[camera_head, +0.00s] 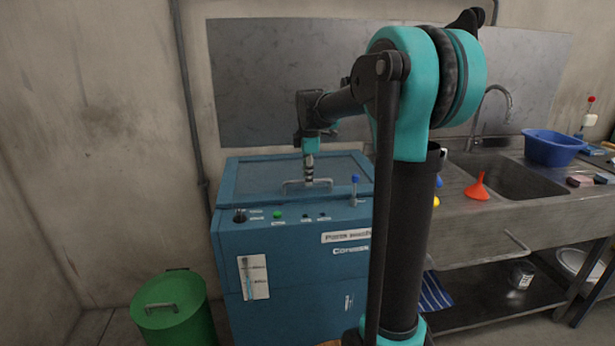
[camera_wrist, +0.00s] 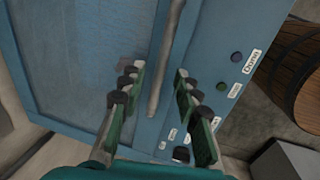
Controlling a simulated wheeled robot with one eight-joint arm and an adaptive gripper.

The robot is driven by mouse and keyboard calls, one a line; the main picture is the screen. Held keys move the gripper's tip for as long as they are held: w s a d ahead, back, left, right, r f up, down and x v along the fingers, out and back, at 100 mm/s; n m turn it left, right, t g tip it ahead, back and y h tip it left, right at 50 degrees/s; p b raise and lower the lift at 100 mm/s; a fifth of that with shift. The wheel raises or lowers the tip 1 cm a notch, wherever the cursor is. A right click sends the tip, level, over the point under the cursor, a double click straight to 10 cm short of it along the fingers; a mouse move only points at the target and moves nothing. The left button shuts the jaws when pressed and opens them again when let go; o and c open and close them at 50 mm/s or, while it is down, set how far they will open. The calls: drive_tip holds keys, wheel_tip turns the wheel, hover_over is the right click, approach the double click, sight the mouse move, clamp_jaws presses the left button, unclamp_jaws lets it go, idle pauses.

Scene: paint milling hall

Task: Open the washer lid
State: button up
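The blue washer (camera_head: 290,265) stands against the back wall. Its lid (camera_head: 245,178) lies shut on top, and a grey bar handle (camera_head: 292,185) is fixed near the lid's front edge. My gripper (camera_head: 309,178) points down at the handle from above. In the wrist view, the two fingers of my gripper (camera_wrist: 156,75) are apart, with the handle (camera_wrist: 167,62) running between them. Neither finger visibly presses on the bar. The lid (camera_wrist: 80,60) fills the left of that view. Part of the washer's right side is hidden behind my arm in the head view.
A green bin (camera_head: 172,312) stands left of the washer. A sink counter (camera_head: 500,215) is at right, with a blue basin (camera_head: 552,147) and an orange funnel (camera_head: 479,187). The washer's front panel carries a blue-topped lever (camera_head: 354,188). A wooden barrel (camera_wrist: 300,75) shows in the wrist view.

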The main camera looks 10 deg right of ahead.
drive_tip(key=shift+f, duration=0.4)
clamp_jaws()
